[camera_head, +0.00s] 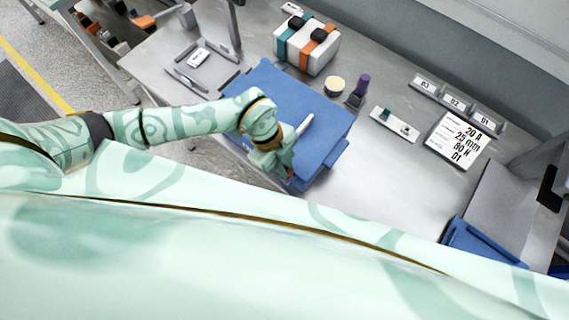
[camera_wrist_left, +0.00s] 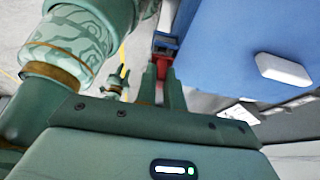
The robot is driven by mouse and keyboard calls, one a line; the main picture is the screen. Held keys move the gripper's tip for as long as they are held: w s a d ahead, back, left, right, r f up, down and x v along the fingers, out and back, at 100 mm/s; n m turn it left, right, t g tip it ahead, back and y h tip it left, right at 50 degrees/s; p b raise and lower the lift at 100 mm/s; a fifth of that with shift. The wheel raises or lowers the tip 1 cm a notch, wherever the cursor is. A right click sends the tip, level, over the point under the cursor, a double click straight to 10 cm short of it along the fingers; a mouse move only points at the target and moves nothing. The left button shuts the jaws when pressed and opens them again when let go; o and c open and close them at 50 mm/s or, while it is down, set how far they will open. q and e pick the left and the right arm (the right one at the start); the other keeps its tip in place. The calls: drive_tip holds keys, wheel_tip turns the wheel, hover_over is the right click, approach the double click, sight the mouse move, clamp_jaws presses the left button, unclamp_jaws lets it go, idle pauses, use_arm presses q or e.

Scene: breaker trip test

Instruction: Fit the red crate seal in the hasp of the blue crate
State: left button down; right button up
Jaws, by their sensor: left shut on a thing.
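The blue crate (camera_head: 275,90) stands shut on the bench, with a pale bar (camera_head: 304,125) on its lid; the crate also fills the upper right of the left wrist view (camera_wrist_left: 225,40). My left gripper (camera_head: 287,172) is at the crate's near side, fingers down. In the left wrist view it is shut on the red crate seal (camera_wrist_left: 162,63). The seal's far end is at the small blue hasp (camera_wrist_left: 165,42) on the crate's side. I cannot tell whether the seal passes into the hasp.
Behind the crate are a white case with teal and orange straps (camera_head: 308,47), a cream round tub (camera_head: 335,86) and a purple-topped item (camera_head: 358,90). A grey tray (camera_head: 203,70) is left. A printed card (camera_head: 459,138) and another blue item (camera_head: 485,248) are right.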

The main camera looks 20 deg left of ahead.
use_arm(q)
drive_tip(key=shift+p, duration=0.45)
drive_tip(key=shift+f+b, duration=0.5)
drive_tip(key=shift+f, duration=0.45)
drive_tip(key=c, duration=1.4)
unclamp_jaws()
drive_tip(key=shift+c, duration=0.2)
drive_tip(key=shift+r, duration=0.1)
drive_tip(key=v, duration=1.6)
drive_tip(key=shift+r+p, duration=0.15)
drive_tip(key=shift+p, duration=0.3)
